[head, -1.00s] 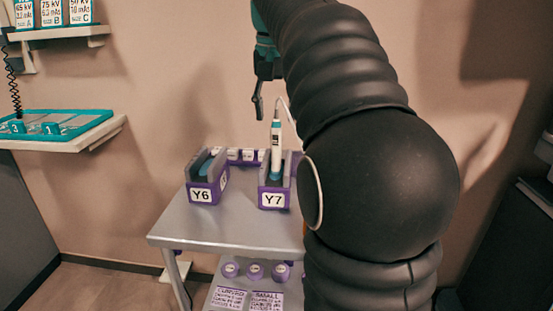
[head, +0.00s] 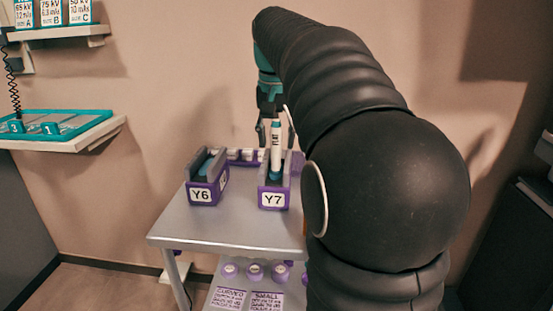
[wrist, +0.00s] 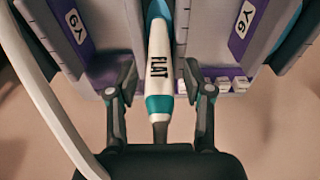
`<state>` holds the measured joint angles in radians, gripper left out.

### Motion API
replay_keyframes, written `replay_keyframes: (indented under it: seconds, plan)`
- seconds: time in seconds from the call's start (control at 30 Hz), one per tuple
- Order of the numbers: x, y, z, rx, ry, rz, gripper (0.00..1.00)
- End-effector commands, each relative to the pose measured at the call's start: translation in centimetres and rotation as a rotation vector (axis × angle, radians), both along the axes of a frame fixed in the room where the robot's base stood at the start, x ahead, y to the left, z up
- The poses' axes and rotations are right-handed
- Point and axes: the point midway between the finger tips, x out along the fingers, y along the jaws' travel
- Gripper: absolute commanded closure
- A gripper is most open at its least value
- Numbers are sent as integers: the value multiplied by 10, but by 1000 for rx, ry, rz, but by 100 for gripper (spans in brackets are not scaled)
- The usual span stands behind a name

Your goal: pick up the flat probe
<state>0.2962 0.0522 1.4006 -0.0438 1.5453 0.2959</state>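My gripper (wrist: 159,92) is open, with one finger on each side of the probe and a visible gap to both. In the head view my gripper (head: 274,130) is at the top of the probe, partly behind it. The probe's lower end is hidden in the holder.
The Y6 holder (head: 205,190) stands left of Y7 on the grey table (head: 225,228). A white cable (wrist: 45,90) crosses the left of the wrist view. Wall shelves (head: 75,142) are at left.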

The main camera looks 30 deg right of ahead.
Motion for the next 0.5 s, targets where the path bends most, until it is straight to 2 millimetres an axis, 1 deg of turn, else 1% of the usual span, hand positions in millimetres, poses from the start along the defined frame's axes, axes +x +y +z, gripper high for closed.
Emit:
replay_keyframes:
  seconds: [0.03,0.07,0.1,0.17,0.2,0.5]
  plan:
    - [0,0,0,0,0,0,66]
    - [0,0,0,0,0,0,74]
    - [0,0,0,0,0,0,84]
    - [0,0,0,0,0,0,99]
    - [0,0,0,0,0,0,100]
    - [0,0,1,-1,-1,0,100]
